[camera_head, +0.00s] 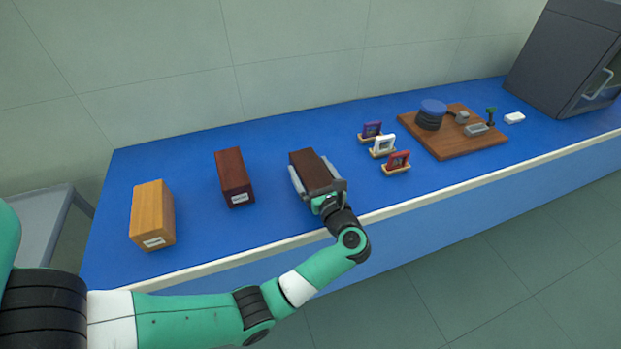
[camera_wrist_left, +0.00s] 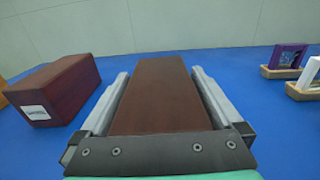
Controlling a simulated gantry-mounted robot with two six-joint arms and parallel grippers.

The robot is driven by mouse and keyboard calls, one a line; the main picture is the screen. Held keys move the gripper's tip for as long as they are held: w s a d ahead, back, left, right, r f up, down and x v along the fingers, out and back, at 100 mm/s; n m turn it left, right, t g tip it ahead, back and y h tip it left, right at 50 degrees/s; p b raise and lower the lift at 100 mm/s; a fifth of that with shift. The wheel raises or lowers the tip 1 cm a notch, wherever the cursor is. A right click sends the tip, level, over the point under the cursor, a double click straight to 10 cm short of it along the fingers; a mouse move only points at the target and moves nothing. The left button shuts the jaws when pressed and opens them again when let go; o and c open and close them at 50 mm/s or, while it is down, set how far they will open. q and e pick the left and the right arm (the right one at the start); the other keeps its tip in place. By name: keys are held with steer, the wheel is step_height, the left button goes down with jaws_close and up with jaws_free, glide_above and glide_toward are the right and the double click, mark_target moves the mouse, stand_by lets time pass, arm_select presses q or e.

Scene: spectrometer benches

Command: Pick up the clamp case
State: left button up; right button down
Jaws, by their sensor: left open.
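Three box-shaped cases stand on the blue bench: an orange wooden one (camera_head: 153,215), a dark red one (camera_head: 234,176) and a dark brown one (camera_head: 308,162). The labels on the first two are too small to read, so I cannot tell by label which is the clamp case. My left gripper (camera_head: 308,164) is open, with one finger along each side of the brown case. In the left wrist view the brown case (camera_wrist_left: 158,95) lies between the fingers, with narrow gaps showing; its near end is hidden by the gripper. My right gripper is not in view.
The dark red case (camera_wrist_left: 58,90) stands left of the gripper. Small framed pieces on wooden stands (camera_head: 383,147) are to the right. Beyond them are a wooden board (camera_head: 450,147) with apparatus and a dark grey cabinet (camera_head: 560,60). The blue bench (camera_head: 270,215) is clear between the cases.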

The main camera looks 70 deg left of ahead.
arm_select(q)
steer(key=c, duration=1.3)
steer(key=shift+c, duration=0.9)
steer(key=shift+r, duration=0.15)
